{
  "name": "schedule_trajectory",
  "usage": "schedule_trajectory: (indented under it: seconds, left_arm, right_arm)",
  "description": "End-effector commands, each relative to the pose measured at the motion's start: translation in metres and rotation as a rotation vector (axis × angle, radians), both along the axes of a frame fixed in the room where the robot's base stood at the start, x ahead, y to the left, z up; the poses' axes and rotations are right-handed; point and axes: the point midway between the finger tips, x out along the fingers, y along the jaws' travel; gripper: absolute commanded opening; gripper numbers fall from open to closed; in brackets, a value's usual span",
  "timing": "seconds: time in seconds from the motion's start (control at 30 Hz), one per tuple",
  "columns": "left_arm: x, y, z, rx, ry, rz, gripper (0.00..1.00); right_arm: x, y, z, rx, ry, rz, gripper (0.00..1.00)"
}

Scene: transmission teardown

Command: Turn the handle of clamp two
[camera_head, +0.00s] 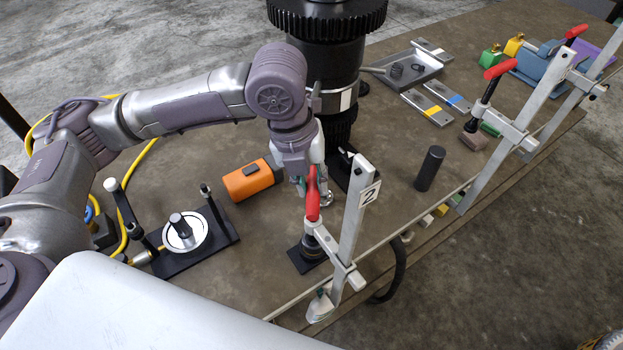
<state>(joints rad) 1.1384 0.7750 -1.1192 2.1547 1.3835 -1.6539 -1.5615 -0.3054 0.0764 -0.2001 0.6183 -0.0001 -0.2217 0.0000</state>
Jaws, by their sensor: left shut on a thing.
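Clamp two is a grey metal bar clamp (353,222) on the table's near edge, marked with a white "2" label. Its red handle (312,200) stands upright over a black pad on the table. My left gripper (312,182) points down at the top of this handle and is shut on it. The fingers partly hide the handle's upper end. My right gripper is not in view.
Two more red-handled clamps, one nearer (500,70), stand along the right edge. A black gear shaft (330,60) rises behind my left gripper. An orange block (253,181), a black cylinder (430,168) and a black fixture (185,240) stand nearby.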

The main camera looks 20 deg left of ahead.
Motion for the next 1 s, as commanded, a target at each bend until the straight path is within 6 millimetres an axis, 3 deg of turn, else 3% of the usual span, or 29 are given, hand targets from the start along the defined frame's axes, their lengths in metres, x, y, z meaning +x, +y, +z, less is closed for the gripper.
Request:
schedule_trajectory:
  seconds: [0.47, 1.0]
  left_arm:
    - [-0.0011, 0.0000, 0.0001, 0.000, 0.001, 0.100, 0.00]
    - [-0.0041, 0.0009, 0.0002, -0.001, -0.001, 0.571, 0.00]
  right_arm:
    - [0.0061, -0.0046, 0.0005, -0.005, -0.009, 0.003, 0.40]
    - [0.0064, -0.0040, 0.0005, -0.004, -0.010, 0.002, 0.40]
